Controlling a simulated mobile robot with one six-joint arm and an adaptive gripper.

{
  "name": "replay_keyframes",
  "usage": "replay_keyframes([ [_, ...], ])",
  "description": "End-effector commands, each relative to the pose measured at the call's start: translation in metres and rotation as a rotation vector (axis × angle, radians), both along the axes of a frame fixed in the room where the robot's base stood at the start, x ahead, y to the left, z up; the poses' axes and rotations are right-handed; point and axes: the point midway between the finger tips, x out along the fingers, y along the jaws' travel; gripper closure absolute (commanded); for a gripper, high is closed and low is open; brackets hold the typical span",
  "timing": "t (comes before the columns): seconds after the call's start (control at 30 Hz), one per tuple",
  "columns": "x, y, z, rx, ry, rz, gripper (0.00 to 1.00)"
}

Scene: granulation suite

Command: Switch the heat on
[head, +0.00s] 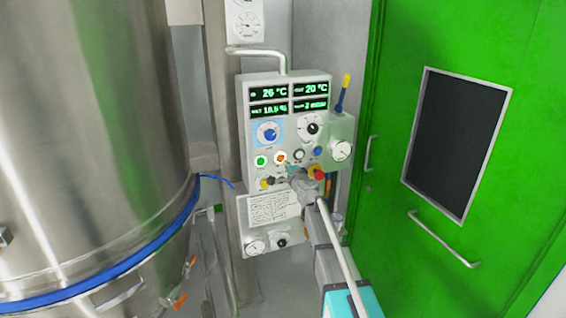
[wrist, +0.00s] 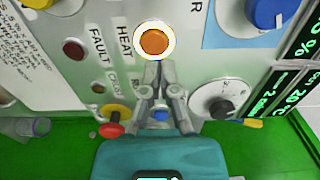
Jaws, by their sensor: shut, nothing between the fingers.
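The orange heat button (head: 281,158) glows within a bright ring on the grey control panel (head: 250,105). In the wrist view the orange button (wrist: 154,42) sits beside the label HEAT, with a white ring around it. My gripper (wrist: 155,66) is shut and empty, its fingertips at the ring's near edge, just short of the orange cap. I cannot tell whether they touch. In the head view my gripper (head: 289,169) is just below and right of the button, partly lost against the panel.
A lit green button (head: 261,161) is left of it. A steel vessel (head: 80,120) stands left, a green door (head: 400,60) right.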

Motion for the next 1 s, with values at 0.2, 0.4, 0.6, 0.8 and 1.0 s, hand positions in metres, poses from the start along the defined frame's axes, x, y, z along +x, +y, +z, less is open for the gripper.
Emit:
replay_keyframes([
  [0.2, -0.044, -0.014, -0.001, -0.001, 0.000, -0.001, 1.00],
  [0.4, -0.072, -0.023, -0.001, -0.001, 0.000, -0.001, 1.00],
  [0.6, -0.087, -0.028, -0.001, -0.001, 0.000, 0.000, 1.00],
  [0.8, -0.090, -0.029, -0.001, -0.001, 0.000, 0.000, 1.00],
  [1.0, -0.090, -0.029, -0.001, -0.001, 0.000, 0.000, 1.00],
])
